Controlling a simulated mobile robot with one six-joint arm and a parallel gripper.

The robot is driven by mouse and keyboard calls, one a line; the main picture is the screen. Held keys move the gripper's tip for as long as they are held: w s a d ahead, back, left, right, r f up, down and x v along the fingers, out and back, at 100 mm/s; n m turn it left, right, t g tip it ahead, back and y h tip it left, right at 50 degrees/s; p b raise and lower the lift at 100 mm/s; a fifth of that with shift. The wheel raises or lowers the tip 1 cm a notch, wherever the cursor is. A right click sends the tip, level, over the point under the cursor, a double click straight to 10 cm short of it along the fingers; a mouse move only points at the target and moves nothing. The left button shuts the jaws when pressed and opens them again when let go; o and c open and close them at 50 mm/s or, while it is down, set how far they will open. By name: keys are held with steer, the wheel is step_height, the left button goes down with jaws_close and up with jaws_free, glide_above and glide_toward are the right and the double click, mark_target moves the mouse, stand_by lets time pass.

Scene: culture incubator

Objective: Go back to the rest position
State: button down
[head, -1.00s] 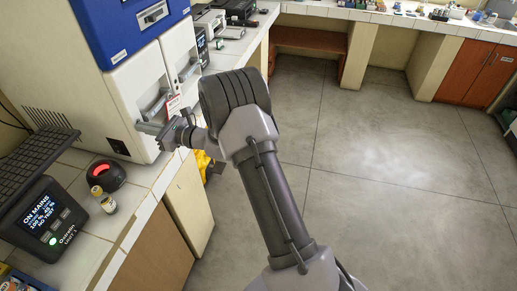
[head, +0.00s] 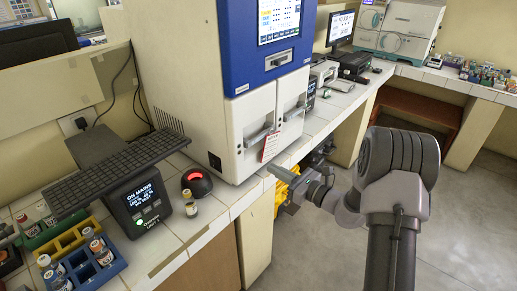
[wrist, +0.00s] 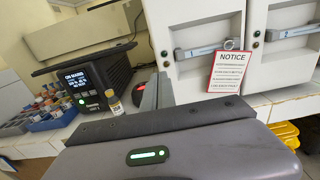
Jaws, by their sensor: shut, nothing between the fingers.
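My gripper (head: 284,175) is in the head view at the counter's front edge, in front of and below the incubator (head: 233,110). It is shut and empty, and its fingers point left toward the counter. My arm comes up from the lower right over the floor. The incubator is white with a blue upper part. Its two front doors (head: 259,118) look closed. A notice card (head: 270,146) hangs by the left door's handle. In the wrist view the notice card (wrist: 230,71) and both door handles show beyond my gripper's body, apart from it.
On the counter left of the incubator stand a small vial (head: 190,208), a red-lit round scanner (head: 197,181), a power unit (head: 140,207), a keyboard (head: 115,172) and racks of vials (head: 85,262). Yellow objects (head: 283,190) lie below the counter. The floor at right is clear.

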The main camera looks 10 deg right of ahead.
steer(key=s+a+r+n+g+b, duration=0.1)
steer(key=s+a+r+n+g, duration=0.4)
steer(key=s+a+n, duration=0.3)
steer(key=s+a+r+n+g, duration=0.5)
steer(key=s+a, duration=0.3)
steer(key=s, duration=0.2)
steer(key=s+d+n+h, duration=0.2)
steer(key=s+n+h, duration=0.1)
steer(key=s, duration=0.2)
steer(key=s+d+n+t+h, duration=0.1)
steer(key=s+d+n+h, duration=0.2)
steer(key=s, duration=0.3)
steer(key=s+d+n+h+b, duration=0.1)
steer(key=s+d+n+h, duration=0.2)
steer(key=s+n, duration=0.2)
steer(key=shift+s+r+t, duration=0.2)
steer(key=shift+s+t, duration=0.1)
steer(key=shift+s, duration=0.2)
